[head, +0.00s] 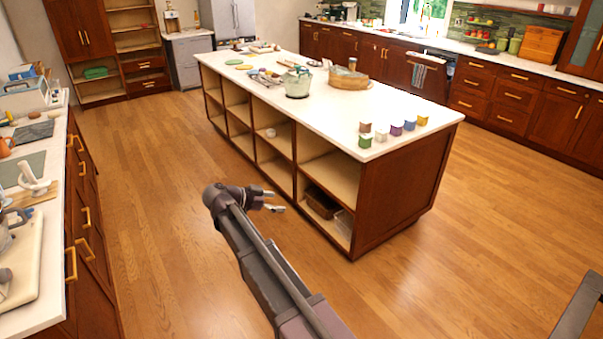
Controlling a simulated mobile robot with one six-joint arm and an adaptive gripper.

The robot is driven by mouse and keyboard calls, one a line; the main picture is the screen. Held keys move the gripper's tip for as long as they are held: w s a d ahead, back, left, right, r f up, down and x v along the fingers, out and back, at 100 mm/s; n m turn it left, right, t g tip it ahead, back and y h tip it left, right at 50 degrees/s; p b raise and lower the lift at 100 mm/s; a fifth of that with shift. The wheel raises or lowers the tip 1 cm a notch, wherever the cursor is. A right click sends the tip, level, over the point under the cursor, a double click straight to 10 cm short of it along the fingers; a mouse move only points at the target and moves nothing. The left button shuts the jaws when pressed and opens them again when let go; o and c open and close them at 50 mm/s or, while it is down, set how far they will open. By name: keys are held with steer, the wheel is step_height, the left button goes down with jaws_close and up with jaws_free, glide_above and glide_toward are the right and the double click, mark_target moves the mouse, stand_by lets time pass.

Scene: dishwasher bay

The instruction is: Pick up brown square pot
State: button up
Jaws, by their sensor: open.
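Several small square pots in different colours stand in a loose group near the front right corner of the white island top. One at the group's left (365,127) has a brownish top; an orange-yellow one (422,119) is at its right end. A dark brown box-like container (320,203) sits in the island's lower end shelf. My gripper (275,201) is open and empty, over the floor in front of the island's shelves, lower than and left of the small pots.
The island (408,190) has open shelves on its left side. A glass pot (297,82) and a wicker basket (348,78) stand farther back on top. A cluttered counter (50,250) runs along the left.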

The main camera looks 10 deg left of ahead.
steer(key=s+d+f+n+g+y, duration=0.2)
steer(key=s+d+f, duration=0.1)
steer(key=d, duration=0.6)
steer(key=s+d+f+n+g+y, duration=0.2)
steer(key=s+d+f+n, duration=0.1)
steer(key=d, duration=0.6)
steer(key=s+d+f+n+g+y, duration=0.2)
steer(key=s+d+f, duration=0.15)
steer(key=d, duration=0.55)
steer(key=s+d+f+n+g+y, duration=0.1)
steer(key=s+d+n+y, duration=0.2)
steer(key=s+d+y, duration=0.2)
steer(key=shift+s+d+f+n, duration=0.2)
steer(key=shift+s+d+n, duration=0.35)
steer(key=shift+s, duration=0.8)
steer(key=shift+d, duration=0.15)
